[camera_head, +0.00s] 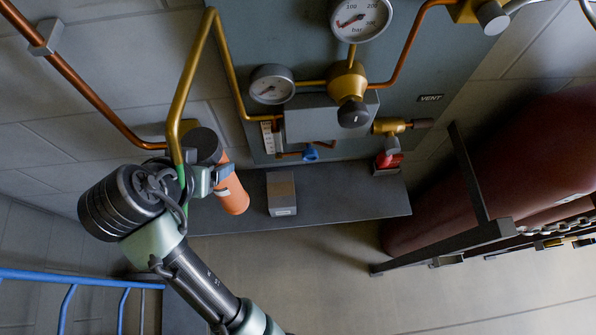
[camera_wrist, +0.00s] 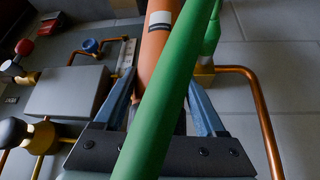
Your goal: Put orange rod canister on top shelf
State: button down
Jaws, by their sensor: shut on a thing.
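The orange rod canister (camera_head: 232,194) has a dark end and a pale label band. My gripper (camera_head: 221,174) is shut on it, with a finger on each side in the wrist view (camera_wrist: 160,100). There, the orange body (camera_wrist: 155,50) lies between the fingers, partly hidden by a green pipe. The canister is tilted in the head view, over the left end of a dark grey shelf (camera_head: 350,200). I cannot tell whether it touches the shelf. Only this one shelf is clear to see.
A small grey box (camera_head: 281,193) stands on the shelf right of the canister. The green pipe (camera_wrist: 170,90) crosses close before my wrist camera. Gauges, a blue knob (camera_head: 310,153) and brass pipes (camera_head: 190,75) crowd the wall panel. A dark red tank (camera_head: 510,165) stands right.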

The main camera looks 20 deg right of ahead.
aim_at(221, 185)
jog(key=shift+w+d, duration=0.3)
jog(key=shift+w, duration=0.25)
notch_tip(221, 185, down, 10)
jog(key=p, duration=0.2)
jog(key=shift+s+a, duration=0.15)
jog(key=shift+s, duration=0.05)
jog(key=shift+c, duration=1.2)
grip_release()
jog(key=shift+s+f, duration=0.1)
